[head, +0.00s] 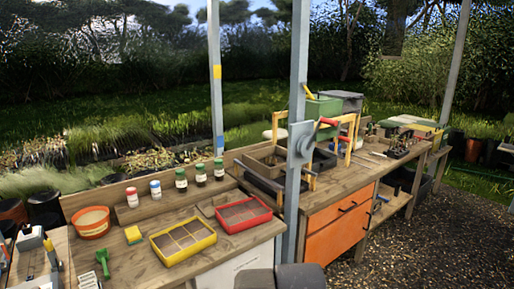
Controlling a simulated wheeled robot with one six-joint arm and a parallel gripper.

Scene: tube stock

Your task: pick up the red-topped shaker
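The red-topped shaker (132,197) is a small white container with a red cap. Nothing hides the red-topped shaker in the head view. My gripper does not show in this view.
Several dark bottles (181,179) continue the row rightward. An orange pot (92,222) stands left of the shaker. In front lie a yellow-and-green sponge (133,235), a yellow tray (155,238) and a red tray (268,211). A grey post (292,190) rises right of the bench.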

